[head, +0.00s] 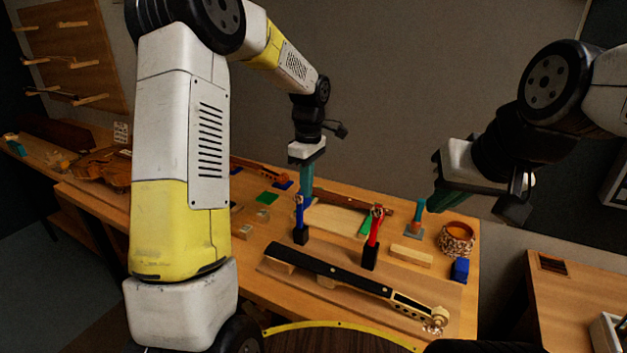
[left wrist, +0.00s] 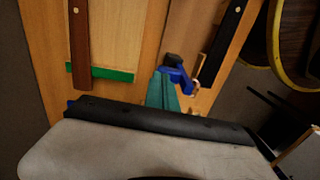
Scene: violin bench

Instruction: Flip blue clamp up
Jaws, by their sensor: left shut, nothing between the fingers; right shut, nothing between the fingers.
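The blue clamp (head: 299,214) stands upright on a black block near the middle of the bench, behind the violin neck. In the left wrist view the blue clamp (left wrist: 181,76) shows just past my fingertips, partly hidden by them. My left gripper (head: 306,192) is shut and empty, pointing down with its teal fingers right beside or behind the clamp's top; I cannot tell whether they touch. Its teal fingers also show in the left wrist view (left wrist: 162,90). My right gripper (head: 445,194) is shut and empty, raised above the bench's right side.
A red clamp (head: 373,236) stands right of the blue one. The violin neck (head: 330,275) with its black fingerboard lies in front. A woven bowl (head: 457,238), a blue block (head: 460,269) and a wooden block (head: 411,256) sit at right. A violin body (head: 103,168) lies far left.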

